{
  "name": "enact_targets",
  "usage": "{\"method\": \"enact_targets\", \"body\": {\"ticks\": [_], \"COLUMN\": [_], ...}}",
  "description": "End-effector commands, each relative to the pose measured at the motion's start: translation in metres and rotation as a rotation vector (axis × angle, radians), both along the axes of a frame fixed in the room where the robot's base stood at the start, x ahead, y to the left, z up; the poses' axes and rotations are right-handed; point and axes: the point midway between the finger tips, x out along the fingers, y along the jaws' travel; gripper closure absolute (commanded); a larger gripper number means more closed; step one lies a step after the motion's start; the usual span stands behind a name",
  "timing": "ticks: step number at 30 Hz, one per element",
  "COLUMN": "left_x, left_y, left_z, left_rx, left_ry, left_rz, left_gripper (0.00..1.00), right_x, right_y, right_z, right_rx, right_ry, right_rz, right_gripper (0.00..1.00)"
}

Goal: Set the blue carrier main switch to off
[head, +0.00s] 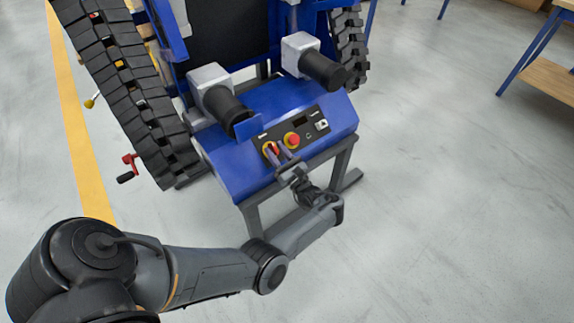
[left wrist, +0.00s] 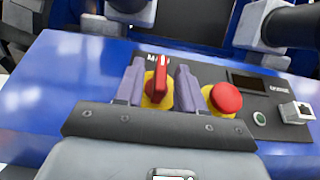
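The blue carrier's (head: 232,172) control panel carries the main switch (head: 269,148), a red handle on a yellow base. In the left wrist view the switch (left wrist: 160,80) has its handle pointing up the picture, roughly in line with the fingers. My left gripper (head: 281,155) is at the panel from the front. Its two purple fingers (left wrist: 159,88) are open, one on each side of the red handle, with a narrow gap visible on both sides. Whether the fingertips touch the panel cannot be told. My right gripper is not in view.
A red mushroom button (left wrist: 225,98) on a yellow base sits just right of the right finger. A small display (head: 301,121), a round button and a white socket (left wrist: 295,112) are further right. Black cylinders (head: 322,70) overhang behind the panel. Floor in front is clear.

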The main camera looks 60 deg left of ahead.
Motion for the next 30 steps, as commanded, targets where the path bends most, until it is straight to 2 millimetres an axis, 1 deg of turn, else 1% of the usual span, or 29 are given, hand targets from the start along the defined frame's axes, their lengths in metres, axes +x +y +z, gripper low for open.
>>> {"method": "enact_targets", "body": {"ticks": [1,9,15,21,30], "left_x": [0.001,0.004,0.005,0.005,0.005], "left_y": [-0.009,-0.053,-0.077,-0.088,-0.088], "left_z": [-0.003,-0.019,-0.026,-0.028,-0.028], "left_rx": [-0.005,-0.006,-0.004,-0.001,-0.001], "left_ry": [-0.001,-0.001,0.000,0.000,0.000], "left_rz": [-0.002,-0.001,0.000,-0.001,-0.001], "left_gripper": [0.62,0.62,0.62,0.62,0.62], "right_x": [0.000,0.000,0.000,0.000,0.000], "right_y": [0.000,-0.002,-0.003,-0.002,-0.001], "right_z": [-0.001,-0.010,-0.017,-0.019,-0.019], "right_rx": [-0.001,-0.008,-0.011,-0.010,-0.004], "right_ry": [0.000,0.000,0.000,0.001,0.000], "right_rz": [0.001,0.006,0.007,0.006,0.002], "right_gripper": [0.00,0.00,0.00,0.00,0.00]}}
